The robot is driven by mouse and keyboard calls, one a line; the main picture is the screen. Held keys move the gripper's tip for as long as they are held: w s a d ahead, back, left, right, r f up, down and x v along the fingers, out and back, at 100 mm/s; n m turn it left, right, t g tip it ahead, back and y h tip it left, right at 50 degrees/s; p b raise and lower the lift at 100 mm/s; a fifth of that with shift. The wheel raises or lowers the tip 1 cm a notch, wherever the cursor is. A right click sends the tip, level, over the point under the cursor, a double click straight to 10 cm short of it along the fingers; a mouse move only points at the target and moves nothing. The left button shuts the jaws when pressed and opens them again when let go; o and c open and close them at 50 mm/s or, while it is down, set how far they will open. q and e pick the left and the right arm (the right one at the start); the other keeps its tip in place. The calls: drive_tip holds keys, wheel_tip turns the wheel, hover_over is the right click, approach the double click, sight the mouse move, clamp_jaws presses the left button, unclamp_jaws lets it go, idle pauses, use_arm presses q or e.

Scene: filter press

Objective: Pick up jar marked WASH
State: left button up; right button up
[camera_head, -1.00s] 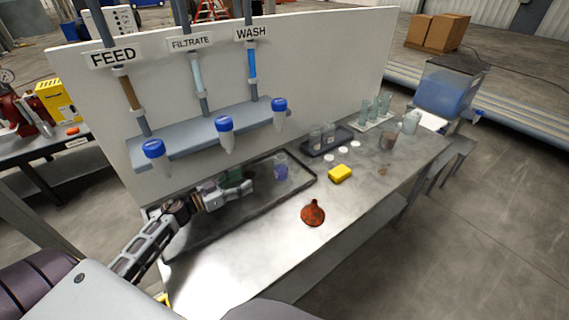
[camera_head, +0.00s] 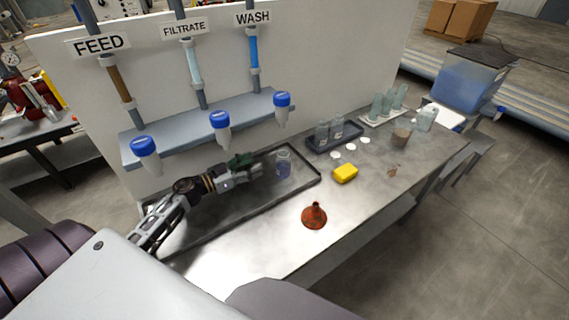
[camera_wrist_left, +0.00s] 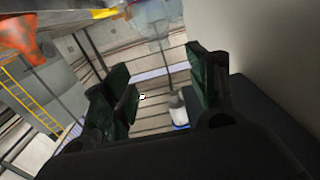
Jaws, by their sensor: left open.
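My right gripper is not in view.
Blue-capped outlets (camera_head: 220,125) hang from the shelf (camera_head: 180,133) above the tray. A smaller tray with jars (camera_head: 320,147) stands behind. The front table surface (camera_head: 250,255) is clear.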

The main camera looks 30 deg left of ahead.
sight(279, 153)
use_arm(q)
drive_tip(key=shift+p+x, duration=0.35)
drive_tip(key=shift+x, duration=3.95)
drive_tip(key=shift+w+d, duration=0.1)
drive_tip(key=shift+x, duration=2.4)
drive_tip(key=shift+c, duration=0.3)
clamp_jaws()
